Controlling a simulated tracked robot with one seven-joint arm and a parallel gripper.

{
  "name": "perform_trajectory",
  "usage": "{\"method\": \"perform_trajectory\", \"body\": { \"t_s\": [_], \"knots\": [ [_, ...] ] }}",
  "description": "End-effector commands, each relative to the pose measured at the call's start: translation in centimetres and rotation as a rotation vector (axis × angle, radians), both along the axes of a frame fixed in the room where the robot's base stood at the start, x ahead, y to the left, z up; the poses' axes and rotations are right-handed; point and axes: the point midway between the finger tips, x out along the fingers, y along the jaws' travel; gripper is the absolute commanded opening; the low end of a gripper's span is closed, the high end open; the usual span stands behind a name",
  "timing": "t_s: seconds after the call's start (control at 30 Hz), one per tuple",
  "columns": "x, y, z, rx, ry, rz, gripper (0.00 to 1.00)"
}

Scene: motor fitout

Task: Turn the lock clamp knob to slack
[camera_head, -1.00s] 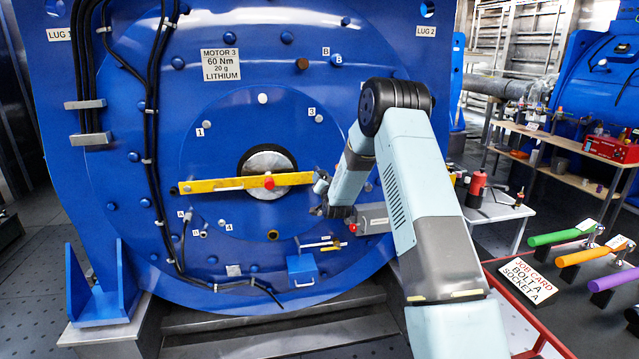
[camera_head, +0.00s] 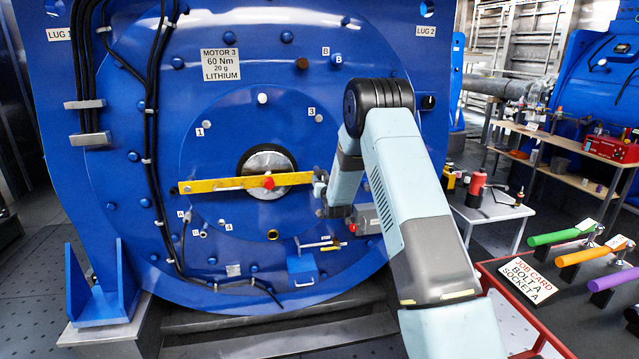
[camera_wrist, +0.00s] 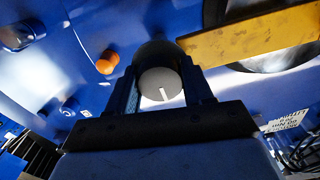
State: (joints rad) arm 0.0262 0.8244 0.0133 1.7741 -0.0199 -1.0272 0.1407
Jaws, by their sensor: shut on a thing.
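The lock clamp knob (camera_wrist: 160,84) shows in the wrist view as a round, dark body with a grey face and a short white line mark near its lower edge. My gripper (camera_wrist: 159,72) has one finger on each side of the knob and is shut on it. A yellow bar (camera_wrist: 250,36) runs right from beside the knob. In the head view the yellow bar (camera_head: 225,184) crosses the blue motor face, with a red button at its middle. My gripper (camera_head: 321,190) is at the bar's right end, where the knob is mostly hidden.
The blue motor face (camera_head: 225,115) carries bolts, labels and black cables (camera_head: 152,130). A small blue box (camera_head: 301,268) is fixed below the bar. A small white table (camera_head: 490,208) and a red-edged bench with a job card (camera_head: 527,279) stand at the right.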

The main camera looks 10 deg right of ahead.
Motion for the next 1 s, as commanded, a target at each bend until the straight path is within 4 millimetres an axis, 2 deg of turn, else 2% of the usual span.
{"method": "perform_trajectory", "body": {
  "t_s": [0.03, 0.17, 0.2, 0.47, 0.77, 0.87, 1.0],
  "knots": [
    [-0.2, -0.1, -0.7, -0.001, 0.012, -0.001, 0.21],
    [-0.2, -0.1, -0.6, 0.0, 0.012, -0.001, 0.21],
    [-0.2, -0.1, -0.6, 0.0, 0.012, -0.001, 0.52],
    [-0.1, 0.0, -0.3, 0.001, 0.005, 0.0, 0.76],
    [-0.3, 0.0, -0.1, 0.001, 0.002, 0.0, 0.76],
    [-1.1, 0.0, -0.1, 0.001, 0.001, 0.0, 0.76],
    [-3.3, 0.0, 0.0, 0.001, 0.002, 0.0, 0.76]
  ]
}}
